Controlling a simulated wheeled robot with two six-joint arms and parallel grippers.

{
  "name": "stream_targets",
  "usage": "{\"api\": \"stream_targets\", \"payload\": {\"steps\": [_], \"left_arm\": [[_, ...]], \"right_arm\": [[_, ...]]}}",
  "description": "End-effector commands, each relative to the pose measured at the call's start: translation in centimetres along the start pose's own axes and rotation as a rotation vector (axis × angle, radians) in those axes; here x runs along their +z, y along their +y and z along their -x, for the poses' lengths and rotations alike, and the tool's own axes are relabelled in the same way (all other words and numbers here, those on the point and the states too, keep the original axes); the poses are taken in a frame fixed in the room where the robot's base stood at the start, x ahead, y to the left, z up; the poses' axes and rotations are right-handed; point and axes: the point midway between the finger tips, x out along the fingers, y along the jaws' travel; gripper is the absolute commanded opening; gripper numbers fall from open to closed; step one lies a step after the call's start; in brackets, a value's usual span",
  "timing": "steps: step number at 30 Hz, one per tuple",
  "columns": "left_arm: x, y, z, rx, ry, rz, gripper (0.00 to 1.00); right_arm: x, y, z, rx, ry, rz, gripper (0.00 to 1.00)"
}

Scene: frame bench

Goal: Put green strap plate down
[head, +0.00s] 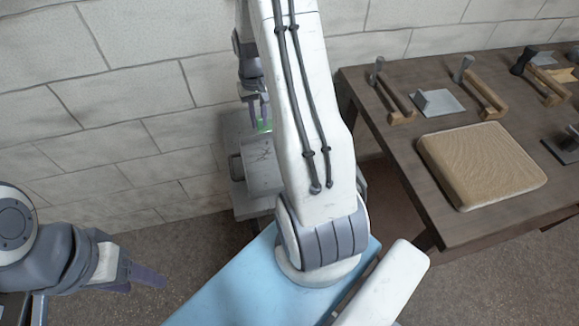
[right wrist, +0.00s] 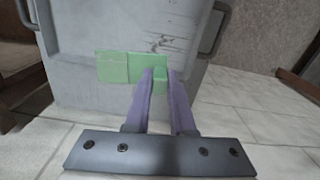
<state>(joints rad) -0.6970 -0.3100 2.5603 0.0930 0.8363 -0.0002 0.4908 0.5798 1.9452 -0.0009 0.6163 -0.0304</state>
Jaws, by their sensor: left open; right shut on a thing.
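The green strap plate (right wrist: 113,67) shows in the right wrist view as a flat light-green piece with a small block (right wrist: 160,73) between the fingertips. My right gripper (right wrist: 161,76) is shut on that block. In the head view only a small bit of green (head: 264,126) shows below my right gripper (head: 258,112), beside my arm. The plate shows in front of the grey bin (right wrist: 80,88); I cannot tell whether they touch. My left gripper (head: 140,281) is open and empty at the lower left, away from the plate.
The grey bin (head: 262,172) stands by the white block wall, with side handles (right wrist: 213,28). My right arm hides part of it. A dark wooden table (head: 405,170) at the right holds a tan pad (head: 483,163), grey plates (head: 440,102) and wooden-handled pieces (head: 487,95).

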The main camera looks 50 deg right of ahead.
Motion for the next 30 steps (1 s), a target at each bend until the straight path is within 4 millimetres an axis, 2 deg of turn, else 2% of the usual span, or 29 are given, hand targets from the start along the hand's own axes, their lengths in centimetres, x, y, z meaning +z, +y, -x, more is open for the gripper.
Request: {"api": "stream_targets", "payload": {"steps": [1,3,6,8,11,22,26,30], "left_arm": [[0.0,-0.1,-0.9,0.000,0.000,0.000,0.57],[0.1,-0.1,-1.2,0.000,0.000,0.000,0.57],[0.1,-0.1,-1.4,0.000,0.000,0.000,0.57],[0.1,-0.1,-1.4,0.000,0.001,0.000,0.57],[0.0,-0.1,-1.1,0.000,0.001,0.000,0.57],[0.0,0.0,0.2,0.000,0.001,0.000,0.57],[0.0,0.0,0.4,0.000,0.001,0.000,0.57],[0.0,0.0,0.5,0.000,0.001,0.000,0.57]], "right_arm": [[-0.2,2.3,-0.3,0.000,0.004,-0.035,0.00],[-0.3,4.4,-0.1,0.000,0.003,-0.062,0.00],[-0.2,6.2,0.1,0.000,0.000,-0.085,0.00],[-0.1,6.4,0.1,0.000,-0.001,-0.090,0.00],[0.5,5.5,-0.4,0.000,-0.003,-0.089,0.00],[4.1,-2.0,-5.2,0.000,-0.005,-0.084,0.00],[4.7,-3.5,-6.2,0.000,-0.002,-0.086,0.00],[5.0,-3.9,-7.0,0.000,-0.002,-0.090,0.00]]}}
